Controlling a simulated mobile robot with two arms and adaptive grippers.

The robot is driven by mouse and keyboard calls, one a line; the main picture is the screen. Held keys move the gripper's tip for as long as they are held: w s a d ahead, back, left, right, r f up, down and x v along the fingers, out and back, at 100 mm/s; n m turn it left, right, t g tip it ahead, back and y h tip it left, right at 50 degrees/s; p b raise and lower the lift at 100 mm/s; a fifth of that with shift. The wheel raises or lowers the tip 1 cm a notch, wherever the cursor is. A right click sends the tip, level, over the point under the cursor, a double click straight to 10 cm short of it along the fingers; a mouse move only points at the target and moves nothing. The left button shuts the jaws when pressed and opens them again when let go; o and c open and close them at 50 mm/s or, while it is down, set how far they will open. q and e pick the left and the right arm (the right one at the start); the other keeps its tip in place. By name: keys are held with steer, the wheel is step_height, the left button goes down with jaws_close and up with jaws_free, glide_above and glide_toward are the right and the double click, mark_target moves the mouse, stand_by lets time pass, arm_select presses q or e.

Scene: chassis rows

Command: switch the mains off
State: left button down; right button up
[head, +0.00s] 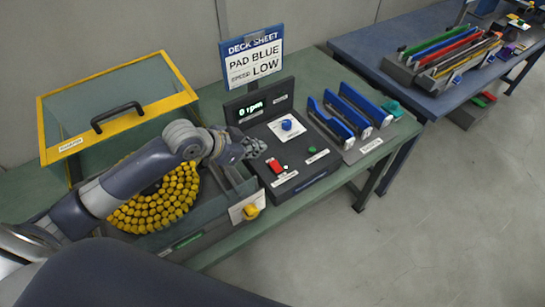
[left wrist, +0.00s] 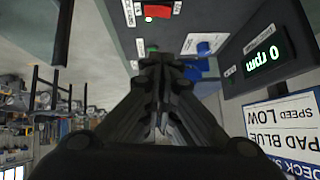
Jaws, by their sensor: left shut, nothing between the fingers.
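The display (head: 251,109) reads 0 rpm. My right gripper is not in view.
A blue knob (head: 287,125) and a green button (head: 312,150) are on the same panel. Blue pads (head: 352,108) stand in a rack right of the panel.

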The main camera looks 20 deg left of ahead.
arm_select(q)
steer(key=p, duration=0.3)
glide_above(273, 165)
step_height(273, 165, down, 10)
steer(key=shift+s+r, duration=0.1)
steer(key=shift+r, duration=0.15)
steer(key=shift+f+p, duration=0.35)
steer(key=shift+f, duration=0.5)
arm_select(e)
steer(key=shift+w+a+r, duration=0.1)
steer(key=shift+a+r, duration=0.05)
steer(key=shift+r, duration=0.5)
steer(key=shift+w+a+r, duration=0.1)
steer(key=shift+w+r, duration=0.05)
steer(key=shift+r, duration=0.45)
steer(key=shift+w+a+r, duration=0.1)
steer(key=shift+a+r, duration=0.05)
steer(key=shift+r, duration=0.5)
